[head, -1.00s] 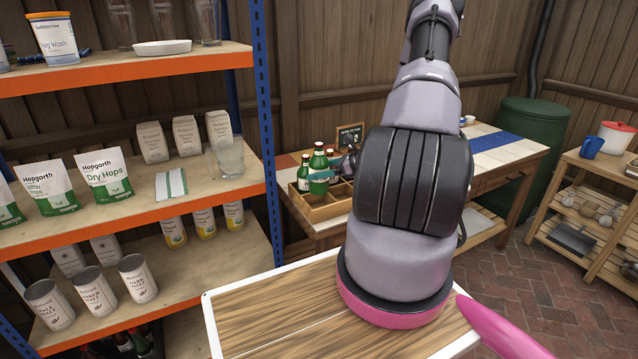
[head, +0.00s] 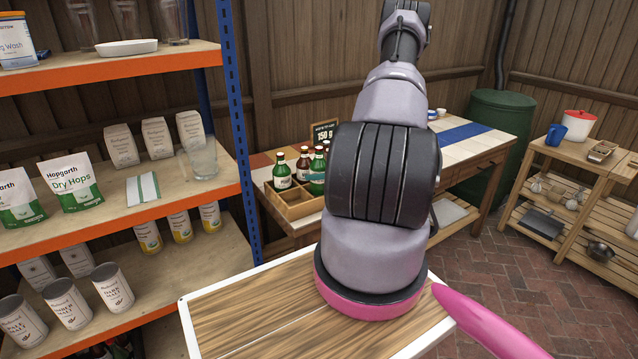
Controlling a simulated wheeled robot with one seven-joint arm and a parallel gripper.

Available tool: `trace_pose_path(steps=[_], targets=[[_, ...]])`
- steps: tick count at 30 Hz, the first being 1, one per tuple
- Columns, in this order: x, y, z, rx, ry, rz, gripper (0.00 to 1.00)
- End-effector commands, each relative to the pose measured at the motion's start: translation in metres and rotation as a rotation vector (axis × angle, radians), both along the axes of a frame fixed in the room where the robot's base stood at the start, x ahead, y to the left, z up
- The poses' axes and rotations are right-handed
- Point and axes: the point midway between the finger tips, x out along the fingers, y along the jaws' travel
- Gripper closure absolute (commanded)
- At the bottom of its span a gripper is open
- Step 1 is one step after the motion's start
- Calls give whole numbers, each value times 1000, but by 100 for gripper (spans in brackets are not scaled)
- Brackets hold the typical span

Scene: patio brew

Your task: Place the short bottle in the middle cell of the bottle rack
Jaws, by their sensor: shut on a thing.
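The bottle rack (head: 297,211) is a wooden crate with open cells on the far table, left of my arm. My gripper appears shut on this bottle, at the rack's right side. My arm hides most of the gripper, the rack's right part and this bottle's base.
A small dark sign (head: 324,132) stands behind the rack. The tiled table (head: 462,138) runs on to the right. A blue-posted shelf (head: 232,110) with cans, pouches and a glass (head: 200,160) stands close at the left.

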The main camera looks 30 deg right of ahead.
Motion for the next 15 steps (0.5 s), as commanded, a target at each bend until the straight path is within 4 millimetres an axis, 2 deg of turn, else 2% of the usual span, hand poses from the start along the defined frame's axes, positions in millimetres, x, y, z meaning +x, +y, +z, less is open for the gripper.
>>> trace_pose_path(steps=[6,15], targets=[[0,1,-31,3,1,0,100],[0,1,-34,2,0,1,100]])
